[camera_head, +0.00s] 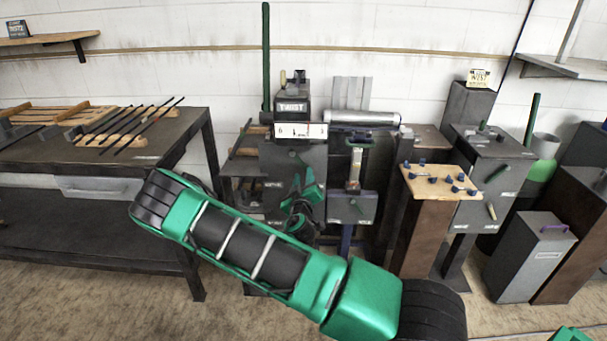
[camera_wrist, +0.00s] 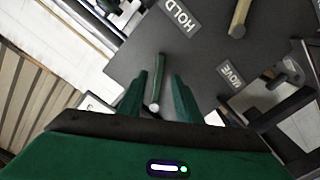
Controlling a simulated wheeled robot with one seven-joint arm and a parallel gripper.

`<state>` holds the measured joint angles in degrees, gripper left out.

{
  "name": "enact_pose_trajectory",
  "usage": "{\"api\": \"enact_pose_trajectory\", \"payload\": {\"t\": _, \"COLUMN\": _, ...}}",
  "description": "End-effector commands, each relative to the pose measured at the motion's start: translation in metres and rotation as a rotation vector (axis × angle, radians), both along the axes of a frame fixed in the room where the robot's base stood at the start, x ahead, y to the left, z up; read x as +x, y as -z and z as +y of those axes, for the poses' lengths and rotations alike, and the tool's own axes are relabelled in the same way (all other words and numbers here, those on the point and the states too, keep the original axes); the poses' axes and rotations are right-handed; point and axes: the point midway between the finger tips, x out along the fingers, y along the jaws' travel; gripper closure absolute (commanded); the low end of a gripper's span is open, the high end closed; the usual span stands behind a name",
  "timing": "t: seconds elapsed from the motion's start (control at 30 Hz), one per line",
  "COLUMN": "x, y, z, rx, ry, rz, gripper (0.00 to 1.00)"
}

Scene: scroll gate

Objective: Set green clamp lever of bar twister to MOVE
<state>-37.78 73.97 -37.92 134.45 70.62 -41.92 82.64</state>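The bar twister (camera_head: 290,152) stands in the middle of the head view, a dark grey machine with a TWIST sign on top. In the wrist view the green clamp lever (camera_wrist: 159,78) stands out from a dark panel, its pale end towards me. The HOLD label (camera_wrist: 181,14) is at its upper right and the MOVE label (camera_wrist: 231,76) at its right. My gripper (camera_wrist: 163,92) is open, with one dark green finger on each side of the lever and visible gaps. In the head view my gripper (camera_head: 304,200) is at the machine's front; the lever cannot be made out there.
A brass-coloured handle (camera_wrist: 239,18) juts from the same panel near the labels. A workbench with dark rods (camera_head: 165,145) is at the left. A wooden-topped stand with blue knobs (camera_head: 440,180) and grey cabinets (camera_head: 485,165) are at the right. Floor shows in front.

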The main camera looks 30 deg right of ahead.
Motion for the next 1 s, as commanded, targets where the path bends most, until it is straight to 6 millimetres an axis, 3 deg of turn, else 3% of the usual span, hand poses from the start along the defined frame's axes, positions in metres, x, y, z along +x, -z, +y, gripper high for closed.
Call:
{"api": "enact_pose_trajectory", "payload": {"t": 0.3, "x": 0.027, "y": -0.001, "z": -0.018, "rx": 0.000, "ry": 0.000, "rz": -0.002, "gripper": 0.69}}
{"api": "enact_pose_trajectory", "payload": {"t": 0.63, "x": 0.029, "y": 0.000, "z": -0.020, "rx": -0.001, "ry": 0.001, "rz": 0.000, "gripper": 0.69}}
{"api": "enact_pose_trajectory", "payload": {"t": 0.77, "x": 0.029, "y": 0.000, "z": -0.020, "rx": 0.000, "ry": 0.001, "rz": 0.000, "gripper": 1.00}}
{"api": "enact_pose_trajectory", "payload": {"t": 1.0, "x": 0.029, "y": 0.000, "z": -0.021, "rx": 0.002, "ry": 0.001, "rz": -0.002, "gripper": 1.00}}
